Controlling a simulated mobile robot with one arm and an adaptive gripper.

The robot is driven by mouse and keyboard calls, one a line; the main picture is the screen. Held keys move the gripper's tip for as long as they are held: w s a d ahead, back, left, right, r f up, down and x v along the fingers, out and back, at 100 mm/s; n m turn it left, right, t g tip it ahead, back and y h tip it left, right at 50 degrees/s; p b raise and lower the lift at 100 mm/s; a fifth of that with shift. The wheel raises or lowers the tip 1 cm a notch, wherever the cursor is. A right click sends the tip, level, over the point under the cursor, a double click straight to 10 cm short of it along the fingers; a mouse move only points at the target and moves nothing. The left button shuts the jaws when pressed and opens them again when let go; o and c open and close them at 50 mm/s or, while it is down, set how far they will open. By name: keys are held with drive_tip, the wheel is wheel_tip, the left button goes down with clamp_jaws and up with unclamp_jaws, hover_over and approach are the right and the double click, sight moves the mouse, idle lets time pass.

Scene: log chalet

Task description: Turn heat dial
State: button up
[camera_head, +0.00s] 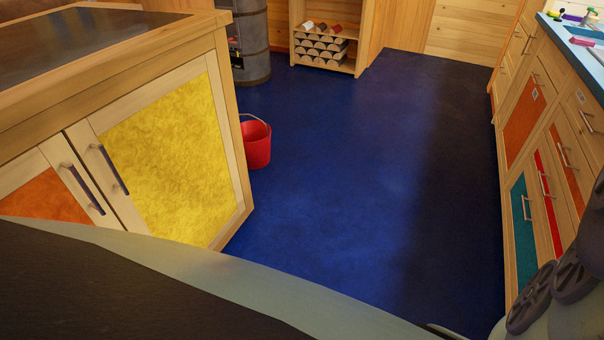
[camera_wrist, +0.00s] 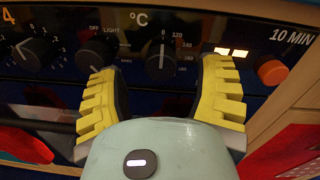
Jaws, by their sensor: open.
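The heat dial (camera_wrist: 161,63) is a round black knob under a "°C" mark on the dark control panel (camera_wrist: 193,20) in the wrist view. Numbers run around it, and its white line points up, near the 0. My gripper (camera_wrist: 160,75) is open, with one yellow-padded finger on each side of the dial. The fingers look apart from the knob; how far they are from the panel is hard to tell. The head view does not show the dial or the gripper.
Left of the heat dial are an OFF/LIGHT knob (camera_wrist: 104,47) and another knob (camera_wrist: 40,51). An orange button (camera_wrist: 272,72) under "10 MIN" is at right. In the head view, a red bucket (camera_head: 257,145) stands beside the cabinet (camera_head: 160,140); the blue floor (camera_head: 350,170) is otherwise clear.

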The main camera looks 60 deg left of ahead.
drive_tip(key=shift+b+x, duration=0.45)
drive_tip(key=shift+x, duration=1)
drive_tip(key=shift+o, duration=0.2)
drive_tip(key=shift+s+d, duration=0.1)
drive_tip(key=c, duration=0.5)
drive_tip(key=shift+d, duration=0.1)
drive_tip(key=shift+c, duration=1.3)
clamp_jaws()
